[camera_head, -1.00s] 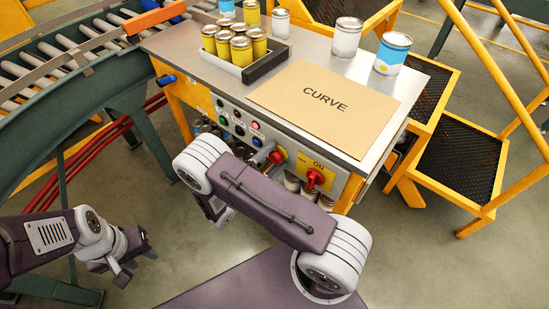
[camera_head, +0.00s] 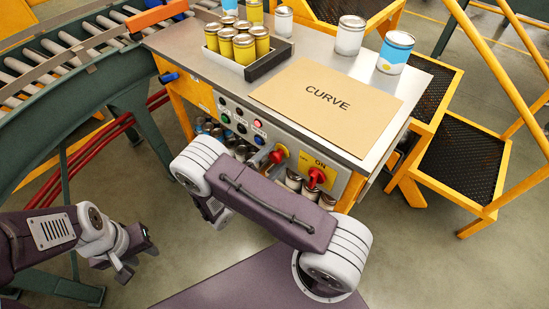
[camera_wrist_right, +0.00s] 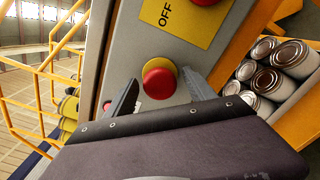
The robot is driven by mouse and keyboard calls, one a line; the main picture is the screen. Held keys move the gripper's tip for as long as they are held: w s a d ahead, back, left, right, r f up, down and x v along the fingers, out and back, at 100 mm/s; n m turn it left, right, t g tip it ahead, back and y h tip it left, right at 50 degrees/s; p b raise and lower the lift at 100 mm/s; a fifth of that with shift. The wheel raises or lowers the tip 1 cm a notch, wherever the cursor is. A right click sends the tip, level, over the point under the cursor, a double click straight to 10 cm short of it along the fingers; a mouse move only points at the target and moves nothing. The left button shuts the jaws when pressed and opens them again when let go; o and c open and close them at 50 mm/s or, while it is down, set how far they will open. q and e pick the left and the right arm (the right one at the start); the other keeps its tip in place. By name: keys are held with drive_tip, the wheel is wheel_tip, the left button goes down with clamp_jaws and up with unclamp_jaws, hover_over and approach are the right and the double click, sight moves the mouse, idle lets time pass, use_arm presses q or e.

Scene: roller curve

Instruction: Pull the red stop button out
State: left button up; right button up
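The red stop button (camera_head: 277,156) sits on a yellow collar on the front panel of the workbench, left of the red OFF/ON switch. In the right wrist view the button (camera_wrist_right: 159,83) is a round red knob over its yellow disc. My right gripper (camera_wrist_right: 159,77) is open, with one finger to each side of the button in that view; I cannot tell whether they touch it. My left gripper (camera_head: 138,257) hangs at the lower left, away from the panel, and looks open and empty.
The red switch (camera_head: 316,177) sits on a yellow plate. Small coloured buttons (camera_head: 241,129) lie farther left. Cans (camera_wrist_right: 272,75) stand on a shelf beside the panel. A cardboard sheet (camera_head: 325,102) and more cans cover the benchtop. A roller conveyor (camera_head: 70,50) curves at left.

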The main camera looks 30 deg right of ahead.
drive_tip(key=v, duration=0.9)
idle(0.3)
drive_tip(key=s+d+m+g+y, duration=0.3)
drive_tip(key=s+m+g+y, duration=0.65)
drive_tip(key=s+y, duration=0.3)
drive_tip(key=w+r+m+t+y+p, duration=0.1)
drive_tip(key=r+t+y+p, duration=0.1)
drive_tip(key=r+p, duration=0.4)
drive_tip(key=w+a+r+m+t+y+p, duration=0.1)
drive_tip(key=w+r+y+p, duration=0.1)
drive_tip(key=r+p, duration=0.4)
wheel_tip(320, 180, up, 4)
drive_tip(key=shift+w+a+f+m+t, duration=0.2)
drive_tip(key=shift+w+a+m+t, duration=0.05)
drive_tip(key=shift+m+t, duration=0.1)
